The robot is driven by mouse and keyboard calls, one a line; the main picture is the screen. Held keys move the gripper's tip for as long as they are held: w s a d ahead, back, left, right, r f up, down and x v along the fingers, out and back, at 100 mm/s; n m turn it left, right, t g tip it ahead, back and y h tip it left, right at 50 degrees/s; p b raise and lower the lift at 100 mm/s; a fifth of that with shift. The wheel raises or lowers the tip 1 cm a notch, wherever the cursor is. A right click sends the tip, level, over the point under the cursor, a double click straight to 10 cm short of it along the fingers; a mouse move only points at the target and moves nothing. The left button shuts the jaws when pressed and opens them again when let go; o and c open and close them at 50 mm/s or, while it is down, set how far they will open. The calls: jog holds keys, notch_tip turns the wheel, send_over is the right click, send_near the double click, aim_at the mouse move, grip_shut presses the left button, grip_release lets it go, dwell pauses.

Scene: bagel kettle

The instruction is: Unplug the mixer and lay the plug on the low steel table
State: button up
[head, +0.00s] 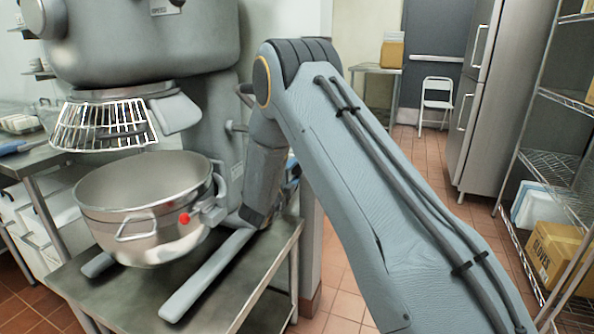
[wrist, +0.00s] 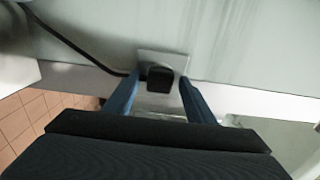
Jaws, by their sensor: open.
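The grey mixer (head: 150,45) stands on the low steel table (head: 255,285), with a steel bowl (head: 150,195) under its head and wire guard. In the wrist view, the black plug (wrist: 160,78) sits in a pale wall plate (wrist: 163,60). A black cord (wrist: 75,48) runs from the plug up to the left. My gripper (wrist: 157,95) is open, with one blue finger on each side of the plug. I cannot tell whether the fingers touch it. In the head view my arm reaches behind the mixer, and its end, the plug and the outlet are hidden.
Bare table top lies in front of the bowl and right of the mixer's leg. A wire shelf with a carton (head: 558,252) stands at the right, near a steel fridge (head: 480,110). A white folding chair (head: 435,100) is at the back. The tiled floor between is clear.

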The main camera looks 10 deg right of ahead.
dwell(0.3)
grip_shut()
jog(key=shift+s+a, duration=0.1)
jog(key=shift+p+v, duration=0.95)
jog(key=shift+v, duration=1.95)
jog(key=s+d+r+n+t+y+p, duration=0.3)
jog(key=s+r+n+y+p, duration=0.45)
jog(key=s+y, duration=0.45)
jog(key=s+f, duration=0.4)
jog(key=f, duration=0.3)
jog(key=s+f+h, duration=0.1)
jog(key=s+f, duration=0.3)
jog(key=f, duration=0.4)
jog(key=shift+s+a+p, duration=0.25)
jog(key=shift+s+p, duration=0.1)
